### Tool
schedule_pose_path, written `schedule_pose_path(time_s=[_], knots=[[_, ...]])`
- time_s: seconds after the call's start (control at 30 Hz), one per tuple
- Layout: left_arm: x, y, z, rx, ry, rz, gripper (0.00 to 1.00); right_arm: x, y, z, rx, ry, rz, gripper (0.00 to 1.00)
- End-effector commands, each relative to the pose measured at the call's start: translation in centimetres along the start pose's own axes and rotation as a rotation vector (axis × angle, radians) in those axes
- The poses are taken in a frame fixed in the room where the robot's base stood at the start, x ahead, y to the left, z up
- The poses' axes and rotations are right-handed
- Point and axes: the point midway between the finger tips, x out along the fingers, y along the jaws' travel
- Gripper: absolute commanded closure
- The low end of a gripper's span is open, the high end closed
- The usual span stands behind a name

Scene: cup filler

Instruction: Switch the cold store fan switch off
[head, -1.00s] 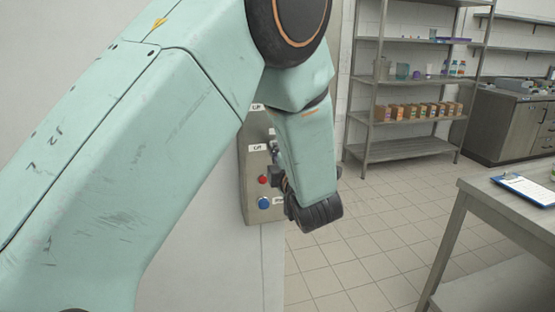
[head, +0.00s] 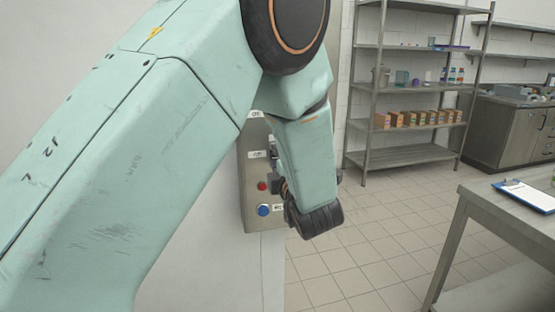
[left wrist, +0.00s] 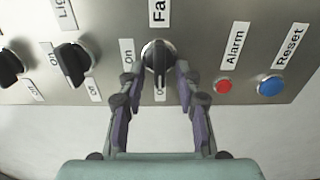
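The fan switch (left wrist: 158,62) is a black rotary knob on the grey panel (left wrist: 205,65), under a partly cut-off label starting "Fa". Its grip stands upright in the left wrist view, its lower end at a partly covered label beginning with "o". An "on" label is at its left. My left gripper (left wrist: 157,76) is open, with one finger on each side of the knob; I cannot tell if they touch it. In the head view my left forearm covers much of the panel (head: 250,190) and most of the gripper (head: 279,184). My right gripper is not in view.
Left of the fan switch is the light knob (left wrist: 76,60) and another black knob (left wrist: 10,66). On its right are the red alarm button (left wrist: 224,85) and blue reset button (left wrist: 270,86). A metal table (head: 480,195) stands at right, a shelf rack (head: 420,85) behind.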

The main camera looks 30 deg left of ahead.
Motion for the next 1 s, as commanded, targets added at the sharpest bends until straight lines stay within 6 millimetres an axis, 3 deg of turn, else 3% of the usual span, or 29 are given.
schedule_pose_path(time_s=[0.47, 1.0], knots=[[0.0, 0.1, 0.0, 0.015, 0.001, -0.001, 0.66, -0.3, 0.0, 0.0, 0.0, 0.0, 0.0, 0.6], [0.0, 0.8, 0.1, 0.408, 0.0, -0.002, 0.66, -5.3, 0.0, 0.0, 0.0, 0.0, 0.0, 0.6]])
